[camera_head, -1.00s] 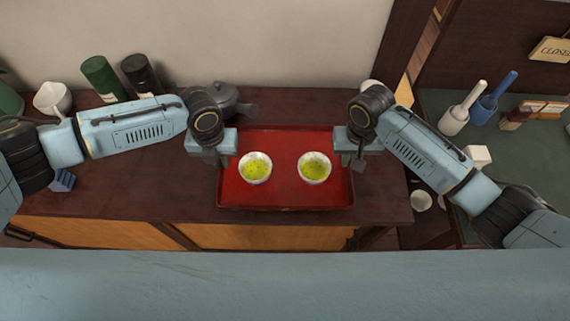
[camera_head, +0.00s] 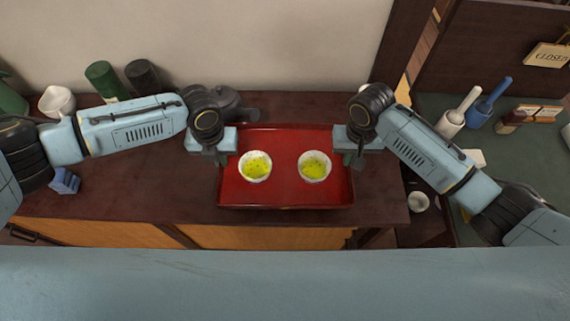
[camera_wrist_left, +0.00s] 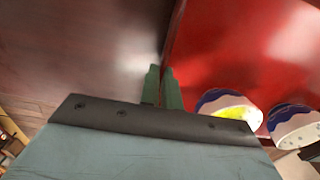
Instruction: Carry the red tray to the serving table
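The red tray (camera_head: 285,196) is level over the dark wooden counter, with two white bowls on it, a left bowl (camera_head: 255,167) and a right bowl (camera_head: 314,167), both holding yellow-green contents. My left gripper (camera_head: 222,160) is at the tray's left wall. In the left wrist view its two fingers (camera_wrist_left: 162,88) are close together on either side of that wall, and the bowls show at the right. My right gripper (camera_head: 350,160) is at the tray's right wall and appears shut on it; its fingertips are partly hidden. The serving table cannot be identified with certainty.
Behind the tray, a dark teapot (camera_head: 228,101) is partly hidden by my left arm. A green canister (camera_head: 106,80), black canister (camera_head: 144,76) and white pitcher (camera_head: 57,101) stand at the back left. A green-topped surface (camera_head: 535,155) at right holds several items.

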